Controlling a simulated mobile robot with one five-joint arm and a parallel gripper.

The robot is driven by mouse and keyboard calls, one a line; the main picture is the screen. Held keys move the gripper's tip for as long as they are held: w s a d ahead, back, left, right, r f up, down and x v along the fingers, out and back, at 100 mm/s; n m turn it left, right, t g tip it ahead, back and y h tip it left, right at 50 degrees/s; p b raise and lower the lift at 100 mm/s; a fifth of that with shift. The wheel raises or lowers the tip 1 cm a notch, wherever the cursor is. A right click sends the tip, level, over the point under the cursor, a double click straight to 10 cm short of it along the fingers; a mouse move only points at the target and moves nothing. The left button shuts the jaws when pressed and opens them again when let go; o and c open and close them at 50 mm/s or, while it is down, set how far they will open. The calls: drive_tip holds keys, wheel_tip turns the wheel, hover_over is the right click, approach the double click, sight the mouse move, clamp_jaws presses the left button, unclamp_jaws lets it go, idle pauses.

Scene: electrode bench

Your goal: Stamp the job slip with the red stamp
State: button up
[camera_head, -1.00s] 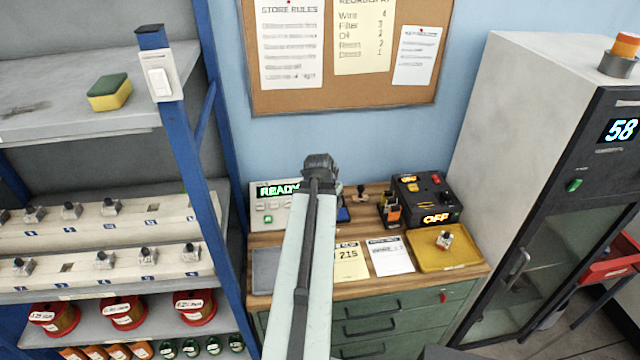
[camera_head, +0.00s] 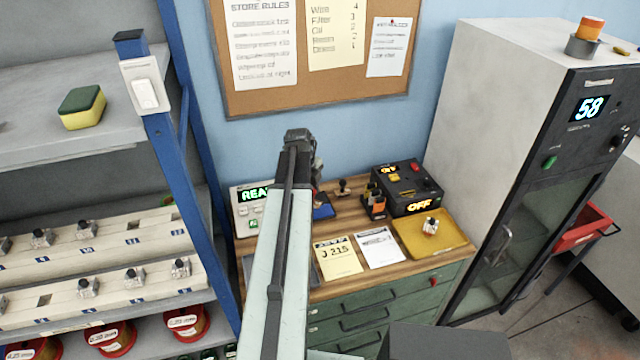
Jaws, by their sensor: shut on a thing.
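My gripper (camera_head: 313,172) points down over the back left of the wooden bench, mostly hidden behind my own arm. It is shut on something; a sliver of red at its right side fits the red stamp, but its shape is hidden. A blue pad (camera_head: 324,211) lies just below and right of it, partly covered by my arm. A yellow card (camera_head: 338,260) marked "J 215" and a white printed slip (camera_head: 380,248) lie side by side on the front of the bench. Their headings are too small to read, so I cannot tell which is the job slip.
A dark-handled stamp (camera_head: 343,189) stands at the back of the bench. A black control box (camera_head: 408,187) reads "OFF", with a yellow tray (camera_head: 432,243) in front holding a small part. A READY panel (camera_head: 246,208) is behind my arm. Blue shelving (camera_head: 180,170) borders the left, a cabinet (camera_head: 500,140) the right.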

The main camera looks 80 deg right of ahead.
drive_tip(key=shift+m, duration=0.3)
drive_tip(key=d+f+b, duration=0.1)
drive_tip(key=f+b, duration=0.1)
drive_tip(key=s+d+f+b, duration=0.1)
drive_tip(key=f+b, duration=0.1)
drive_tip(key=d+f+b, duration=0.1)
drive_tip(key=b, duration=0.1)
drive_tip(key=shift+s+d+f, duration=0.25)
drive_tip(key=shift+s+f, duration=0.15)
drive_tip(key=shift+f+b, duration=0.5)
idle(1.2)
drive_tip(key=shift+r, duration=0.1)
idle(0.5)
drive_tip(key=d+p+v, duration=0.1)
drive_tip(key=p+v, duration=0.5)
drive_tip(key=p, duration=0.1)
drive_tip(key=shift+s+r, duration=0.3)
drive_tip(key=shift+r, duration=0.2)
drive_tip(key=s+a+f+m+b, duration=0.1)
drive_tip(key=a+m, duration=0.2)
drive_tip(key=a, duration=0.7)
drive_tip(key=shift+s+m+g+y, duration=0.25)
drive_tip(key=shift+m+g+y, duration=0.05)
drive_tip(key=shift+g, duration=0.1)
